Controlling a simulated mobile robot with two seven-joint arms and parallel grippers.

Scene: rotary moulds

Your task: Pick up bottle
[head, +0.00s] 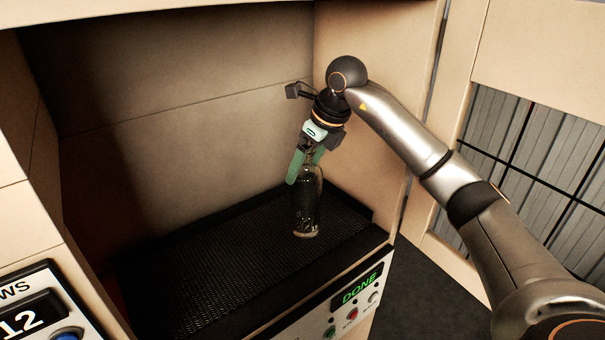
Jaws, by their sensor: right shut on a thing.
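A dark glass bottle (306,203) stands close to upright at the right end of a black mesh surface inside an open, box-like bay. My right gripper (307,164), with green fingers, comes down from above and is shut on the upper part of the bottle. The fingers hide the bottle's neck. I cannot tell whether the bottle's base touches the mesh or is just above it. My left gripper is not in view.
The black mesh surface (215,280) is empty left of the bottle. Beige walls (190,110) enclose the bay. A front panel (357,290) reads "DONE" above several buttons. Another panel (38,315) showing "12" is at lower left. A grey ribbed, barred panel (540,160) is at right.

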